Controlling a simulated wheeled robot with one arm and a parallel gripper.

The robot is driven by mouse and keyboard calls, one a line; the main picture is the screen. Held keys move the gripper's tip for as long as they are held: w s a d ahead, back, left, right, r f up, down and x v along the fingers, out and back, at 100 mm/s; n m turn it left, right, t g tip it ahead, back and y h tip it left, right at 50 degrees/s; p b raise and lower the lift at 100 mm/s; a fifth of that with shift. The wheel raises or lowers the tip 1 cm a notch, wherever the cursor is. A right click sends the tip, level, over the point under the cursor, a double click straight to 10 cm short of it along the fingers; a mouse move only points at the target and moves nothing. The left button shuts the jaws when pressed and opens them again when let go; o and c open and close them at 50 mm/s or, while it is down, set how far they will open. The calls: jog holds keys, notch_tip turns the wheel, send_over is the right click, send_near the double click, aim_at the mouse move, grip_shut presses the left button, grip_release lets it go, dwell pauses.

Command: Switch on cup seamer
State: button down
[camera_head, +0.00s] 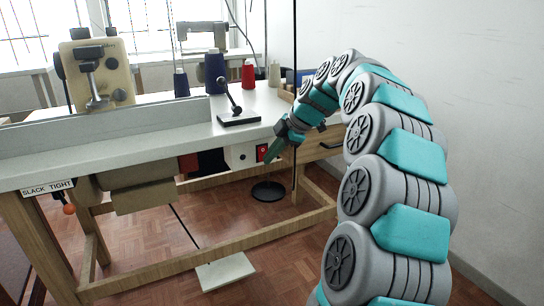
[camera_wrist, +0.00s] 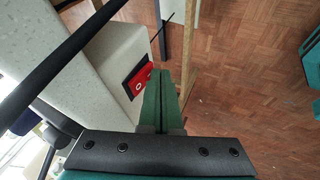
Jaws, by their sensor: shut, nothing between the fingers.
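A sewing machine with a beige head (camera_head: 97,75) stands on the left of the worktable; I take it as the cup seamer. A pale box (camera_head: 240,155) under the table's front edge carries a red switch (camera_head: 262,150). In the wrist view the red switch (camera_wrist: 138,82) sits in a dark surround and shows a white round mark.
Thread cones (camera_head: 214,72) and a black-based lever stand (camera_head: 238,116) are on the tabletop. A drawer (camera_head: 322,143) is right of the box. A pedal (camera_head: 225,271) and a black disc (camera_head: 268,191) are below. A thin dark pole runs vertically near my gripper.

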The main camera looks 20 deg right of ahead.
jog(key=shift+w+t+b, duration=0.2)
jog(key=shift+t+b, duration=0.1)
jog(key=shift+b, duration=0.4)
jog(key=shift+r, duration=0.1)
jog(key=shift+r, duration=0.75)
